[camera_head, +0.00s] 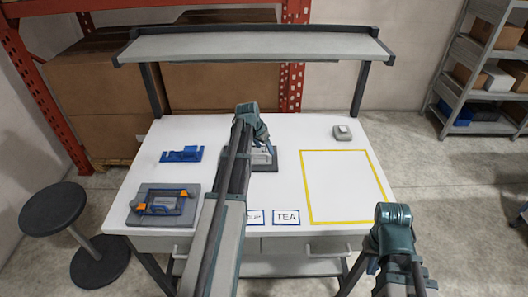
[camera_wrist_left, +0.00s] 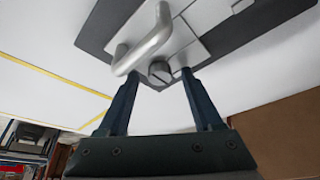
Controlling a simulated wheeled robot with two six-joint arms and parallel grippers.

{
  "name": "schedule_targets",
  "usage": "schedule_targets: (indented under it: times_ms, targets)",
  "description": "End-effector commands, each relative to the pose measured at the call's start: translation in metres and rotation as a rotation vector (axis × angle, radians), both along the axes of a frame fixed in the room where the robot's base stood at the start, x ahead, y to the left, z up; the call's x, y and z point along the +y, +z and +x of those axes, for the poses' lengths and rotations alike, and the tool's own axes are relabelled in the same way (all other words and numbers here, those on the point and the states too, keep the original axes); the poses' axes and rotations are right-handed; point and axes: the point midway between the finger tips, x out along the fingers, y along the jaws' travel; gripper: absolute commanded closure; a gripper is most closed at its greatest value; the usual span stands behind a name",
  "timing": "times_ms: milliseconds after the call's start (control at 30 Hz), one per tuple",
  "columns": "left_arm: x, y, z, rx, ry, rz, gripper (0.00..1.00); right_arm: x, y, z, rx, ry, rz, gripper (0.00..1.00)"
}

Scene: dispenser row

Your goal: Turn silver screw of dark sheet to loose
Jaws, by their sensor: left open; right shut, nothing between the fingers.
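In the left wrist view, the silver screw (camera_wrist_left: 160,72) has a slotted head. It sits at the near corner of a dark sheet (camera_wrist_left: 258,38), which carries light grey plates and a bent silver handle (camera_wrist_left: 148,43). My left gripper (camera_wrist_left: 155,75) is open, with its fingertips on either side of the screw and a gap showing between. In the head view the dark sheet (camera_head: 270,168) lies mid-table beneath my left gripper (camera_head: 264,143), and the screw cannot be made out. My right gripper (camera_head: 373,265) is shut and empty, off the table's front right.
A yellow outlined area (camera_head: 345,222) on the right of the table is empty. A small grey device (camera_head: 342,132) stands behind it. A blue part (camera_head: 181,154) and a grey fixture (camera_head: 150,216) are on the left. Label cards (camera_head: 286,217) lie along the front. A shelf (camera_head: 250,47) spans the back.

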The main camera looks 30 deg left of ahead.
Motion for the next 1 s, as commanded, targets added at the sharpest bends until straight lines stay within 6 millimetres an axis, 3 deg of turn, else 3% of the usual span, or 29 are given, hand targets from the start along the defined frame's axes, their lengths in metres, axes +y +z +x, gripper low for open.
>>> schedule_targets:
  times_ms: [167, 200, 567, 1000]
  targets:
    - [-0.0001, 0.0008, 0.0000, 0.000, 0.000, 0.000, 0.33, -0.0001, 0.0007, 0.0000, 0.000, 0.000, 0.000, 1.00]
    - [-0.0001, 0.0007, -0.0001, 0.000, 0.000, 0.000, 0.37, -0.0001, 0.0007, 0.0000, 0.000, 0.000, 0.000, 1.00]
    - [0.0000, 0.0006, -0.0003, 0.000, 0.000, 0.000, 1.00, -0.0001, 0.0007, 0.0000, 0.000, 0.000, 0.000, 1.00]
    - [-0.0013, 0.0006, -0.0008, 0.000, 0.062, -0.001, 1.00, -0.0001, 0.0006, 0.0000, 0.000, 0.000, 0.000, 1.00]
